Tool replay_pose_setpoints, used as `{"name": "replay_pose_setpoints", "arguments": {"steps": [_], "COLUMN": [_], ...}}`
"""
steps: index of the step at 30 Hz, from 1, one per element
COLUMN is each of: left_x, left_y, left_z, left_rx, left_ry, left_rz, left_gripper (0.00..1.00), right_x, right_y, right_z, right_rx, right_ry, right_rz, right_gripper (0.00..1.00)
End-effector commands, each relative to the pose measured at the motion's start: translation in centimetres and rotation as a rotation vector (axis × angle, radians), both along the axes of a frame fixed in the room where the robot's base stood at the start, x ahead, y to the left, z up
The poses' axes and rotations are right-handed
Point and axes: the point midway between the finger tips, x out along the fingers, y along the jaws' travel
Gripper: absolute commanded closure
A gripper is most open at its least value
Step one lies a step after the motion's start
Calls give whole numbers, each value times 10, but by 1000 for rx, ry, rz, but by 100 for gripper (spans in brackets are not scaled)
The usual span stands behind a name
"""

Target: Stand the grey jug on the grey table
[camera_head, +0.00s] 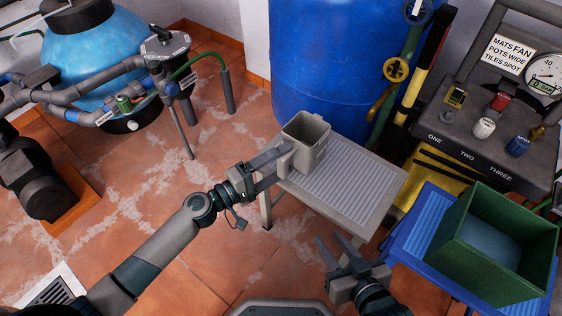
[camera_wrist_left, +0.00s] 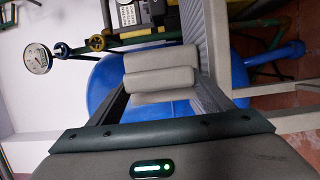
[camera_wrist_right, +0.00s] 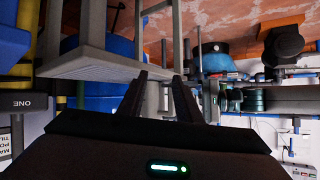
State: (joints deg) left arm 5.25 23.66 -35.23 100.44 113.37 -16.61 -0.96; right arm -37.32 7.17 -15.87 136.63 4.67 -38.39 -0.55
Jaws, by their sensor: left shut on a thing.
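The grey jug (camera_head: 306,142) is upright with its open mouth up, over the back left part of the grey table (camera_head: 350,185). I cannot tell whether its base touches the ribbed top. My left gripper (camera_head: 284,157) is shut on the jug from its left side. In the left wrist view, grey parts of the jug (camera_wrist_left: 160,78) fill the space between the fingers. The table's ribbed top also shows there (camera_wrist_left: 203,60), to the right. My right gripper (camera_head: 338,243) is open and empty, in front of the table; its parted fingers show in the right wrist view (camera_wrist_right: 158,88).
A large blue tank (camera_head: 335,70) stands right behind the table. A green box (camera_head: 500,245) sits on a blue stand (camera_head: 415,235) at the right. A dark panel (camera_head: 485,140) with knobs is behind it. The right part of the grey table is clear.

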Motion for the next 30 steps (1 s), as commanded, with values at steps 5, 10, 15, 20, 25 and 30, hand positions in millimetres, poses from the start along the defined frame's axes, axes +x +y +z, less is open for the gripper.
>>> {"name": "replay_pose_setpoints", "arguments": {"steps": [5, 10, 15, 20, 25, 30], "left_x": [0, 0, 0, 0, 0, 0], "left_y": [0, 0, 0, 0, 0, 0], "left_z": [0, -1, -2, -2, -2, -1], "left_rx": [-1, -1, -1, 0, 0, 0], "left_ry": [-1, -1, -1, 0, 0, 0], "left_rz": [0, 0, 0, 0, 0, 0], "left_gripper": [58, 58, 58, 19, 19, 19], "right_x": [1, 3, 5, 6, 6, 5], "right_y": [0, 1, 2, 3, 3, 3], "right_z": [0, 4, 7, 10, 10, 9], "right_rx": [1, 7, 10, 15, 14, 12], "right_ry": [-5, -29, -47, -62, -60, -50], "right_rz": [0, 0, -2, -2, -1, 0], "right_gripper": [69, 69, 69, 69, 69, 69]}}
